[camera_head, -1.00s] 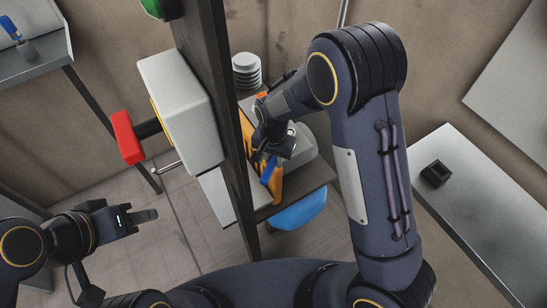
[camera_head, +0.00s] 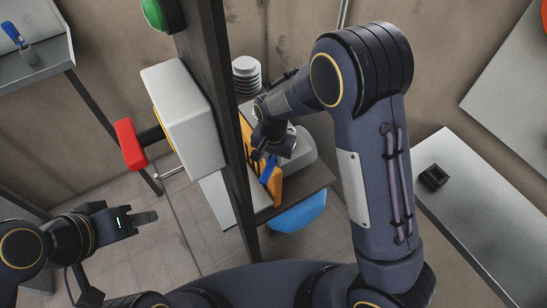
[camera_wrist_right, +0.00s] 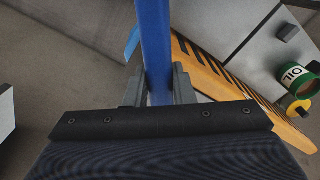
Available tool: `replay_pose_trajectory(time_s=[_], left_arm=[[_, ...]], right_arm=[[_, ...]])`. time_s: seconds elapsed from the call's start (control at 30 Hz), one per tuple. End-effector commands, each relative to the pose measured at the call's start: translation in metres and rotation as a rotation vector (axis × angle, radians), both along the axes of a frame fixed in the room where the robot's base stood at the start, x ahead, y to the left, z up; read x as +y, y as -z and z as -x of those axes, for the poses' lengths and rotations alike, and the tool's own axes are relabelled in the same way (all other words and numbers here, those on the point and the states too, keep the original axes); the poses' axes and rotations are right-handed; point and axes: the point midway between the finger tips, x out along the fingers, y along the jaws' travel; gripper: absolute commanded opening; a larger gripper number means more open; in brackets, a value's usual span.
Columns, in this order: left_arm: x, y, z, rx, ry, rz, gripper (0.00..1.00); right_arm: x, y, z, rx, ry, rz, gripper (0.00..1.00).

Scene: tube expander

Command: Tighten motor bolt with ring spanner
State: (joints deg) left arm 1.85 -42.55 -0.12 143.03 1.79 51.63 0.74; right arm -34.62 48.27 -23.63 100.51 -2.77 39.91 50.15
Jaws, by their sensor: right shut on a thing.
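My right gripper (camera_head: 266,152) is shut on the blue ring spanner (camera_head: 268,168), beside an orange guard with black stripes (camera_head: 276,190). In the right wrist view the blue spanner handle (camera_wrist_right: 155,45) runs straight up between the two fingers (camera_wrist_right: 158,88) and out of the picture. The spanner's ring end and the motor bolt are hidden or out of view. A grey rounded housing, perhaps the motor (camera_head: 303,150), is partly behind my right wrist. My left gripper (camera_head: 145,218) is low on the left, away from the machine and holding nothing visible; its finger gap is unclear.
A dark upright panel (camera_head: 222,100) stands between my arms, with a white box (camera_head: 185,115) and red handle (camera_head: 130,145) on its left. A blue rounded part (camera_head: 298,213) hangs below. A table (camera_head: 470,200) stands right.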

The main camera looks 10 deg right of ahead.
Motion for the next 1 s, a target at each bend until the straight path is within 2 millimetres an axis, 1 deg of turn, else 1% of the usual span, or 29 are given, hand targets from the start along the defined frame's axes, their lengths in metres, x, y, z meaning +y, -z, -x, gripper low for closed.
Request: replay_pose_trajectory(time_s=[0.03, 1.0], left_arm=[[0.0, -0.005, 0.0, 0.0, 0.0, 0.0, 0.36], [0.0, -0.048, 0.0, 0.0, 0.0, 0.0, 0.36]], right_arm=[[0.0, -0.006, 0.0, -0.001, 0.0, 0.0, 0.0], [0.0, -0.064, 0.0, -0.001, 0.0, 0.0, 0.0]])
